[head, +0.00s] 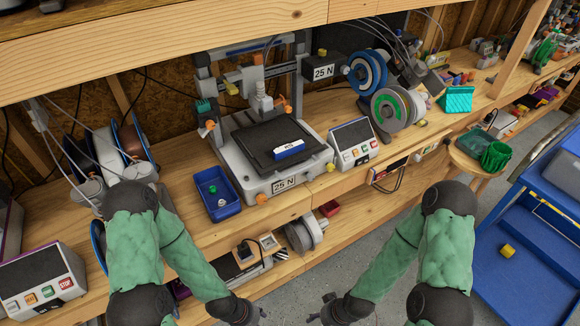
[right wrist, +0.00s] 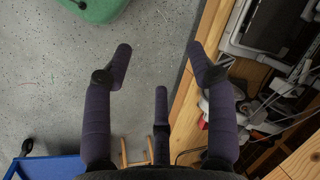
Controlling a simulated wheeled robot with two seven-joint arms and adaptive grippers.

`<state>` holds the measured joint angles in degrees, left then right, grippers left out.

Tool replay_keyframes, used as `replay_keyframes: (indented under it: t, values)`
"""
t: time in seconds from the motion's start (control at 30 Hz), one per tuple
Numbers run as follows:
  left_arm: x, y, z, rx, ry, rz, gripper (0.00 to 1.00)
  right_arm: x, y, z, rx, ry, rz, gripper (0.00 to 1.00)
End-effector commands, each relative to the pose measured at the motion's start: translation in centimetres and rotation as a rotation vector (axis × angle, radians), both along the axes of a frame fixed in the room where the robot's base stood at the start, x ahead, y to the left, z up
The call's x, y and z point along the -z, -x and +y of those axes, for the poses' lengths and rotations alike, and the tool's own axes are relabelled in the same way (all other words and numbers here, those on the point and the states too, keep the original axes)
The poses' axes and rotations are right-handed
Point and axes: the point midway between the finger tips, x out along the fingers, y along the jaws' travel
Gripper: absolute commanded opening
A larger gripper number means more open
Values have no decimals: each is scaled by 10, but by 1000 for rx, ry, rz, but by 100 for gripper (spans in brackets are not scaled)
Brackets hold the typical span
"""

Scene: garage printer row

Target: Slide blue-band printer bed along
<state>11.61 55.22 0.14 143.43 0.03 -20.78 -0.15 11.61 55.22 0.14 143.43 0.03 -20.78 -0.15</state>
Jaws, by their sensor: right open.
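The printer (head: 228,150) stands on the wooden bench in the head view, with a dark flat bed (head: 262,142). A bluish strip (head: 240,49) shows on its top crossbar. A small blue block with a white top (head: 288,149) lies on the bed. My left gripper (head: 258,315) is at the bottom edge of the head view, mostly cut off, well below the printer. My right gripper (right wrist: 158,50) is open and empty in the right wrist view, over the floor beside the bench edge; neither gripper touches the printer.
A blue tray (head: 212,208) sits left of the printer and a control box (head: 353,144) right of it. Filament spools (head: 394,110) stand behind that box. A lower shelf holds loose parts. A blue cart (head: 520,270) stands at the right. Grey floor lies between bench and cart.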

Motion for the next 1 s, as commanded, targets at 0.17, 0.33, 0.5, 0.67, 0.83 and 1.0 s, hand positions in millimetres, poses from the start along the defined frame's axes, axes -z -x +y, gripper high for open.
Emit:
replay_keyframes:
  t: [0.17, 0.33, 0.5, 0.67, 0.83, 1.0]
  values:
    - [0, 0, 0, 0, 0, 0, 40, 0, 0, 0, 0, 0, 0, 57]
    - [0, 0, 0, 0, 0, 0, 40, 0, 0, 0, 0, 0, -1, 47]
    - [-4, 0, 0, 0, 0, 0, 40, -8, -30, -3, 71, -4, -64, 47]
    - [-13, 0, 0, 0, 0, 0, 40, -41, -111, -8, 271, -61, -237, 47]
    - [-24, 0, 0, 0, 0, 0, 40, -104, -203, -9, 500, -229, -435, 47]
    - [-33, 0, 0, 0, 0, 0, 40, -185, -271, -6, 665, -477, -576, 47]
